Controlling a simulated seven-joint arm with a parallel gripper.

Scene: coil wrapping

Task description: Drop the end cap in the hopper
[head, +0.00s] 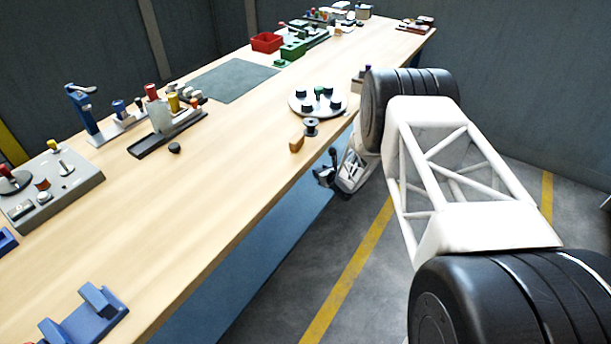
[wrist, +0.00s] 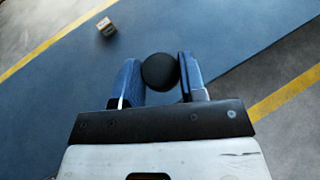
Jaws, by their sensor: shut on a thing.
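The end cap appears to be the black round piece (wrist: 160,72) in the wrist view. My gripper (wrist: 158,73) is shut on it, with one blue finger on each side. In the head view my gripper (head: 325,177) is beside the front edge of the workbench, over the floor side; the piece in it is too small to make out there. I cannot tell for certain which thing is the hopper. A small tan box with a dark patch (wrist: 106,26) lies on or above the blue surface at the top left of the wrist view.
The wooden workbench (head: 220,190) carries a round grey plate with dark pegs (head: 318,101), a spool (head: 311,127), a tan block (head: 296,144), a red bin (head: 266,42) and a small black piece (head: 174,148). Fixtures line its left side. The near middle of its top is clear.

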